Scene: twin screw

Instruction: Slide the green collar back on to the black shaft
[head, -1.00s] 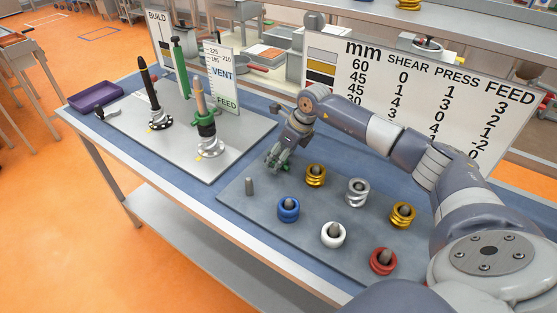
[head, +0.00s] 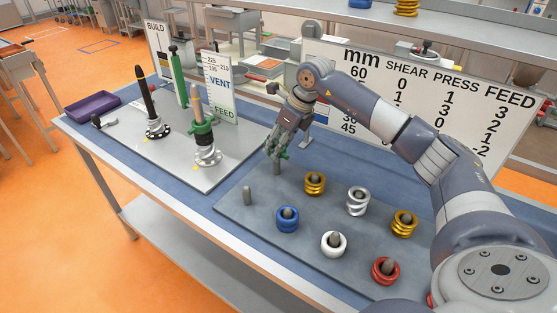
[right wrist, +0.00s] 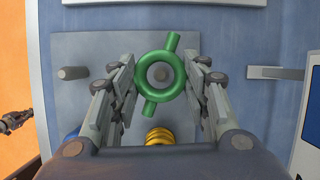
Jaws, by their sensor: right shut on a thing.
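The green collar, a ring with two stub handles, is between the fingers of my right gripper (right wrist: 160,80). In the right wrist view the collar (right wrist: 177,74) is gripped across its sides, with a grey peg showing through its hole. In the head view my right gripper (head: 279,152) holds it over that peg (head: 277,167) on the grey board, mostly hidden by the fingers. The black shaft (head: 146,97) stands upright on a flanged base on the silver plate, apart from my gripper. A dark jointed part at the left edge of the right wrist view looks like my left gripper (right wrist: 15,120).
A tan shaft (head: 197,103) with a green collar (head: 203,134) and a green post (head: 178,77) stand near the black shaft. The grey board (head: 265,225) holds blue (head: 288,219), white (head: 333,244), red (head: 385,271), gold and silver rings on pegs. A sign (head: 470,105) stands behind.

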